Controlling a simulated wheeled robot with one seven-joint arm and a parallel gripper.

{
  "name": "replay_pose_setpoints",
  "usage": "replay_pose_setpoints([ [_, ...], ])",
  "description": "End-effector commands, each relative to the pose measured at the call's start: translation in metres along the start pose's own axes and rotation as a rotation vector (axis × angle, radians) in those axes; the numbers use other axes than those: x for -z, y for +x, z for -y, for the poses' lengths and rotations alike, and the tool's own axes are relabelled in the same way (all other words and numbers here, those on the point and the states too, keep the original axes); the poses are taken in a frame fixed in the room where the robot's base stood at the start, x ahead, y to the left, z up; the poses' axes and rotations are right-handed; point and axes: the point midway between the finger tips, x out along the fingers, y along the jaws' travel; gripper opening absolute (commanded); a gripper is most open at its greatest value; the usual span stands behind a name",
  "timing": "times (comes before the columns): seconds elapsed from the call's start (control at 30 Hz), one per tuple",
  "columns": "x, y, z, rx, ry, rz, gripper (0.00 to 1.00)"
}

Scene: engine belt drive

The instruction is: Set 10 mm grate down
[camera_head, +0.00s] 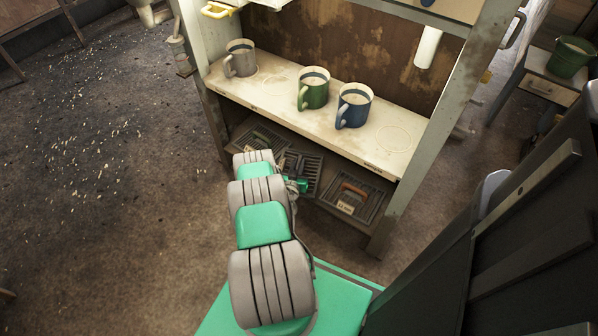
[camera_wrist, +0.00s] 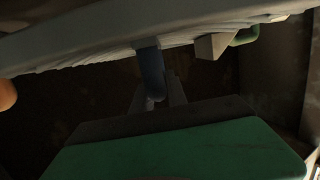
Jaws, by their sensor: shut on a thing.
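My gripper (camera_wrist: 160,98) is shut on a dark blue upright handle (camera_wrist: 151,70) in the wrist view. The handle runs up into a pale grey slab across the top of that view, which looks like the 10 mm grate (camera_wrist: 80,45); I cannot read a size on it. In the head view, my arm reaches into the low bay under the mug shelf, where a dark slatted grate (camera_head: 311,164) shows beside my wrist. My arm covers part of it, and the fingers are hidden there. I cannot tell whether the held grate touches the surface below.
A grate with an orange handle (camera_head: 353,188) lies to the right in the low bay. Another dark grate (camera_head: 262,138) lies to the left. The shelf (camera_head: 285,118) above carries a grey mug (camera_head: 240,58), a green mug (camera_head: 314,88) and a blue mug (camera_head: 354,106). The cabinet's right post (camera_head: 422,140) bounds the bay.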

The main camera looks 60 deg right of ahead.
Motion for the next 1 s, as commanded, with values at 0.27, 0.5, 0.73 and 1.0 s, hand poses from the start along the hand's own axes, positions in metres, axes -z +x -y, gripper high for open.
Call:
replay_pose_setpoints([
  [0.27,-0.024,0.005,-0.001,0.000,-0.001,-0.002,0.00],
  [0.5,-0.029,0.003,-0.002,-0.001,-0.001,0.004,0.22],
  [0.73,-0.029,0.003,-0.002,-0.001,-0.001,0.004,0.40],
  [1.0,-0.026,0.001,-0.002,-0.002,-0.001,0.005,0.40],
])
